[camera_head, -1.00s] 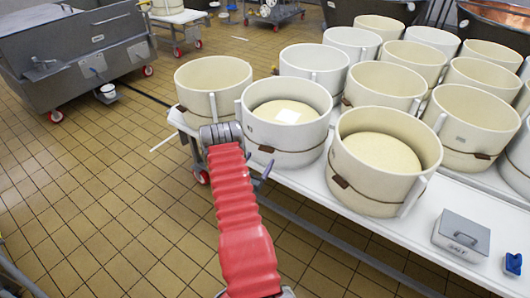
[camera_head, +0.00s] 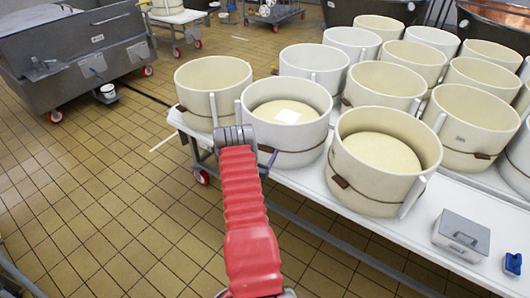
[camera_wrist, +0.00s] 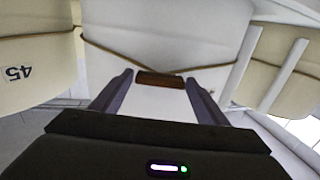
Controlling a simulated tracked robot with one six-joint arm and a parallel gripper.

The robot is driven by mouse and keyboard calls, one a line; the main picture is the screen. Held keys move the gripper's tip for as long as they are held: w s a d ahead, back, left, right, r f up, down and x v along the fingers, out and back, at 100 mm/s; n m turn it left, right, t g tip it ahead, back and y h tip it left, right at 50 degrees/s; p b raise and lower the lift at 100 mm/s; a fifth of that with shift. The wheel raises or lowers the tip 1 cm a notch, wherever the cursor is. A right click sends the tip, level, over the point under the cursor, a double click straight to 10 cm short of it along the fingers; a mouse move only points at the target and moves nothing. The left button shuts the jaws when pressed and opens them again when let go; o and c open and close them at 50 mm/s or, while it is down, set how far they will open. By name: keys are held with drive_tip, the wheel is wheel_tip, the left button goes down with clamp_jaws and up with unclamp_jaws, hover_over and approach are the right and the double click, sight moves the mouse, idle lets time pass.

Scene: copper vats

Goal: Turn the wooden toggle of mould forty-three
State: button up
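In the head view a cream-white mould (camera_head: 290,135) with a white paper on its filling stands at the table's front edge. My gripper (camera_head: 271,159) is at its front side, mostly hidden behind my red arm. In the wrist view a cord runs around the mould wall (camera_wrist: 165,35) and a small brown wooden toggle (camera_wrist: 160,79) sits on it, lying crosswise. My gripper (camera_wrist: 159,77) is open, its dark fingers on either side of the toggle, with gaps showing; contact cannot be told. I cannot read this mould's number.
A neighbouring mould (camera_wrist: 38,62) shows an upside-down 45. A filled mould (camera_head: 384,160) stands close on the right, an empty one (camera_head: 213,90) on the left. A grey salt box (camera_head: 461,236) and blue object (camera_head: 513,264) lie on the white table (camera_head: 430,205).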

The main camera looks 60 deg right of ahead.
drive_tip(key=c, duration=0.7)
drive_tip(key=shift+d, duration=0.1)
drive_tip(key=shift+c, duration=0.3)
